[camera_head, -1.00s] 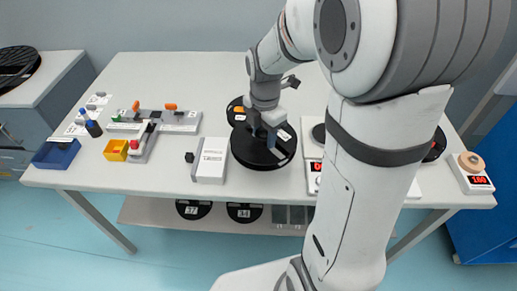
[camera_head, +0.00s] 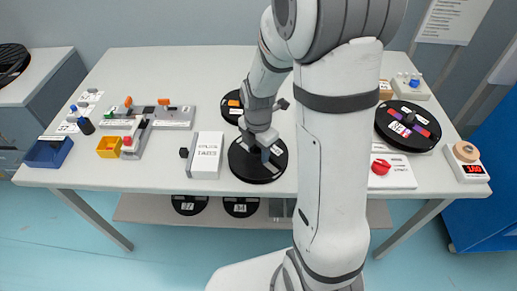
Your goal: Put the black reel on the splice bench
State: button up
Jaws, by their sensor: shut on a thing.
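A black reel (camera_head: 250,171) with a white label is at the front middle of the pale table (camera_head: 160,75), beside a white box. My gripper (camera_head: 262,151) comes down over it from above and is shut on its middle. The fingertips are small and partly hidden. The reel looks flat and level; I cannot tell whether it touches the table top. A second black reel (camera_head: 230,108) with an orange mark lies just behind it. A third black reel (camera_head: 395,135) with a purple and orange label lies at the right.
A white labelled box (camera_head: 207,150) stands left of the held reel. A splicing fixture (camera_head: 172,117), yellow bin (camera_head: 109,149) and blue bin (camera_head: 45,158) are further left. A panel with a red knob (camera_head: 392,180) and a scale (camera_head: 467,172) are at right. My arm hides the middle right.

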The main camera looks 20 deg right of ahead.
jog(key=shift+f, duration=0.1)
jog(key=o, duration=1.2)
jog(key=shift+o, duration=0.2)
notch_tip(320, 180, up, 11)
jog(key=s+r+m+t, duration=0.1)
jog(key=s+r+m, duration=0.2)
jog(key=s+m, duration=0.4)
jog(key=s+r+m+t, duration=0.1)
jog(key=s+r+m, duration=0.2)
jog(key=m, duration=1.3)
jog(key=shift+s+t+p, duration=0.3)
jog(key=shift+s+p, duration=0.15)
jog(key=shift+s, duration=1.45)
